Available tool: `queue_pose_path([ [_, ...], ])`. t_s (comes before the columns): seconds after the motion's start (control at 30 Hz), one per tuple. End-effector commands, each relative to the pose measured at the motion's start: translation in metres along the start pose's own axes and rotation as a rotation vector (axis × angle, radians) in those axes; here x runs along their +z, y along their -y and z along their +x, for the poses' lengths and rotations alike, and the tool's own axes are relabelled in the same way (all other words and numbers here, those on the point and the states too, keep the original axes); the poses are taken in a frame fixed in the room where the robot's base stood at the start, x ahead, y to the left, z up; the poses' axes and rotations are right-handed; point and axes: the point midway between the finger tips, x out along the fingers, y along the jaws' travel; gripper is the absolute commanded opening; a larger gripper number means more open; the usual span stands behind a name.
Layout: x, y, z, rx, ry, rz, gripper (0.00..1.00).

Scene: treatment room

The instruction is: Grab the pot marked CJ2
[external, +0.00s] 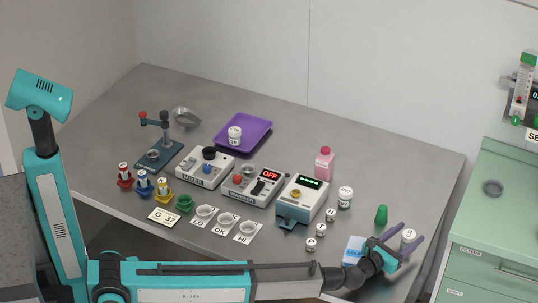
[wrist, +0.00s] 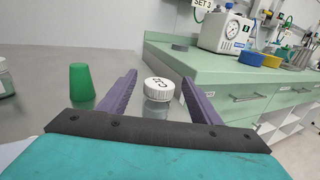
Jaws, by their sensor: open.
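The pot marked CJ2 (wrist: 158,88) is a small clear pot with a white ribbed lid, and its lettering reads in the wrist view. It stands upright on the grey table, between and just beyond the tips of my open purple fingers (wrist: 160,88). In the external view, a white-lidded pot (external: 408,236) shows between the fingers of my gripper (external: 404,239) near the table's right front edge. The fingers do not visibly touch it. Its lower part is partly hidden in the external view.
A green cone (external: 381,215) stands close to the left of the pot. A white-lidded jar (external: 345,197), a pink bottle (external: 324,163) and several small pots stand further left. A light blue item (external: 354,250) lies beside my wrist. A green cabinet (external: 500,215) stands beyond the table's right edge.

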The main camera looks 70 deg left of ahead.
Motion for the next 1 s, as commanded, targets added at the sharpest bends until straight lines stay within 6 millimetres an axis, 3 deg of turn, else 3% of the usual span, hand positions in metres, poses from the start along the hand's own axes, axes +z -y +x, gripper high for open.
queue_pose_path([
  [0.47, 0.000, 0.000, 0.005, 0.000, 0.000, 0.001, 0.58],
  [1.0, -0.002, 0.000, 0.049, 0.001, 0.000, 0.000, 0.58],
])
